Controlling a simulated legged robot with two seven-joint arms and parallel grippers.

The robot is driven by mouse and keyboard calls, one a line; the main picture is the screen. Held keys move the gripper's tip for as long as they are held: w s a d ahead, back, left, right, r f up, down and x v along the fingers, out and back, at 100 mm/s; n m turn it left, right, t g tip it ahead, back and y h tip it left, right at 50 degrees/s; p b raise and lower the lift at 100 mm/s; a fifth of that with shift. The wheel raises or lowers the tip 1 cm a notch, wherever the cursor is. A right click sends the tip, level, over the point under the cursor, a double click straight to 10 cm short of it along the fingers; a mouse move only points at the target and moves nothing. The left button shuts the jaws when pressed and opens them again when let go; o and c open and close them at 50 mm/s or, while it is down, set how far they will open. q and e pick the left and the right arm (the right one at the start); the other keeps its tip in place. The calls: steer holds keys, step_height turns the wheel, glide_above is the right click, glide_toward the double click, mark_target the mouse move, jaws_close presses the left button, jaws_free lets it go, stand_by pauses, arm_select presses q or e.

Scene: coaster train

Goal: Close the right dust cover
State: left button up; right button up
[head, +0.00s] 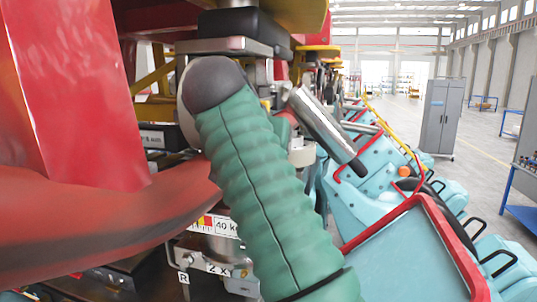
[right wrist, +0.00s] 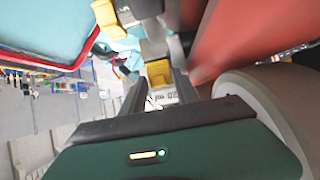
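A large red panel (head: 80,90) stands at the left in the head view, with a curved dull red piece (head: 110,225) below it. I cannot tell which of these, if either, is the right dust cover. A red surface (right wrist: 245,40) also shows at the upper right of the right wrist view, close beside my gripper. My right gripper (right wrist: 158,92) shows in the right wrist view with its two dark fingers apart and nothing clearly held between them. My green sleeved arm hides much of the middle of the head view. My left gripper is not in view.
Light blue coaster seats (head: 385,215) with red edging and black handles run along the right. A grey cabinet (head: 438,115) stands farther back on open floor. A yellow part (right wrist: 159,72) lies beyond my right fingers. Metal machinery crowds the space behind my arm.

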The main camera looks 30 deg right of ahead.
steer(key=shift+w+f, duration=0.1)
steer(key=shift+w, duration=0.1)
steer(key=s+a+r+b, duration=0.1)
steer(key=s+a, duration=0.8)
steer(key=a, duration=0.1)
steer(key=shift+a+r+b, duration=0.2)
steer(key=shift+a+b, duration=0.2)
